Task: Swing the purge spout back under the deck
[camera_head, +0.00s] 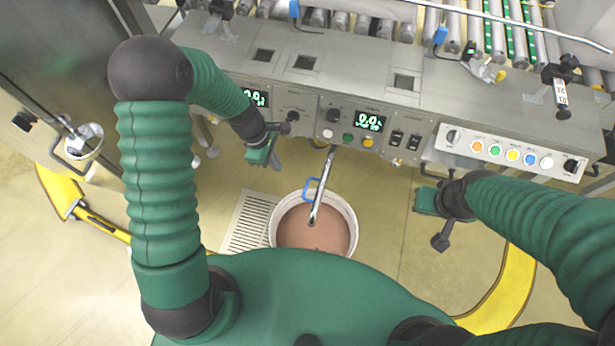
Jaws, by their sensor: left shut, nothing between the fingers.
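The purge spout (321,190) is a shiny metal tube. It comes out from beneath the front of the deck (302,72) and points toward me, its end over a white bucket (273,238) of brown material. A blue loop handle (309,190) sits on the spout's left side. My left gripper (276,165) is shut and empty, below the panel's front edge, to the left of the spout and apart from it. My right gripper (420,188) is right of the spout, under the panel; its fingers are too unclear to judge.
The control panel (345,120) with displays, knobs and switches runs above the spout. A button box (511,155) juts out at right. A floor grate (247,222) lies left of the bucket. Yellow floor strips (505,290) curve at both sides. Rollers (480,36) lie behind the deck.

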